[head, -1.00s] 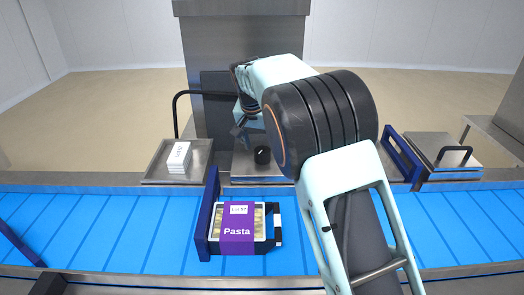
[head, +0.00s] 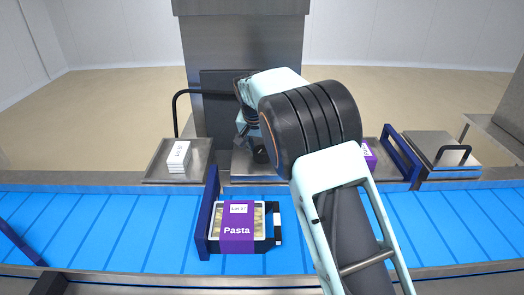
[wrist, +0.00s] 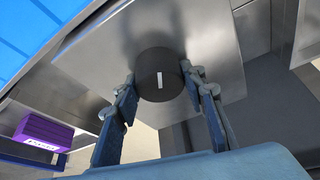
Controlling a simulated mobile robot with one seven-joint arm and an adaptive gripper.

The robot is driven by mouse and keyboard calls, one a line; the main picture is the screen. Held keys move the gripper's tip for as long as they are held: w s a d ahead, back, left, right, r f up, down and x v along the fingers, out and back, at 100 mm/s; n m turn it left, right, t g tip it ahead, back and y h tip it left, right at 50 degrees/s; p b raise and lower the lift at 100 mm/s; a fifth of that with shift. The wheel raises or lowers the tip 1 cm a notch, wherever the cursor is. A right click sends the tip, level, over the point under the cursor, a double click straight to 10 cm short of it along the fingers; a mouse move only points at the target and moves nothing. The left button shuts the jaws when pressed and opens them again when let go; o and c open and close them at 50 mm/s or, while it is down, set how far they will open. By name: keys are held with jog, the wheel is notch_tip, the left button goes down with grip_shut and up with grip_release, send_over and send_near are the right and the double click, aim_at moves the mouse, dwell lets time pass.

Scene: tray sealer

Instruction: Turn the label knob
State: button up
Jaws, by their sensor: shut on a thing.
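The label knob (wrist: 156,72) is a round black knob with a white mark, on a grey metal panel in the wrist view. It also shows in the head view (head: 260,156), partly hidden by my gripper. My gripper (wrist: 158,84) is shut on the knob, with one finger on each side of it. In the head view my gripper (head: 250,145) reaches down to the knob from above. The white mark points nearly straight up and down in the wrist view.
A pasta tray (head: 238,241) with a purple band sits on the blue conveyor (head: 110,229) by a dark blue guide. A metal tray (head: 157,173) holds white labels (head: 179,155). A purple box (head: 369,155) is partly behind my arm. A handled metal lid (head: 440,164) stands right.

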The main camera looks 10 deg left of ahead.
jog(key=shift+c, duration=0.2)
jog(key=n+y+b, duration=0.1)
jog(key=n+y, duration=0.1)
jog(key=n, duration=0.2)
jog(key=shift+d+n, duration=0.1)
jog(key=shift+n, duration=0.3)
jog(key=n+g+y, duration=0.1)
jog(key=n, duration=0.2)
jog(key=n+y+p, duration=0.1)
jog(key=n, duration=0.2)
jog(key=shift+r+g+p, duration=0.1)
jog(key=shift+g+p, duration=0.2)
jog(key=shift+g, duration=0.1)
jog(key=n+g+p, duration=0.1)
jog(key=n+p, duration=0.1)
jog(key=n, duration=0.2)
jog(key=shift+w+y, duration=0.1)
jog(key=shift+y, duration=0.2)
jog(key=n+g+p, duration=0.1)
jog(key=n+p, duration=0.2)
jog(key=shift+r+n+g, duration=0.1)
jog(key=shift+n+g, duration=0.2)
jog(key=shift+g, duration=0.1)
jog(key=shift+f+n+g+p, duration=0.2)
jog(key=shift+n+g+p, duration=0.5)
jog(key=shift+n+p, duration=1)
jog(key=shift+n, duration=0.4)
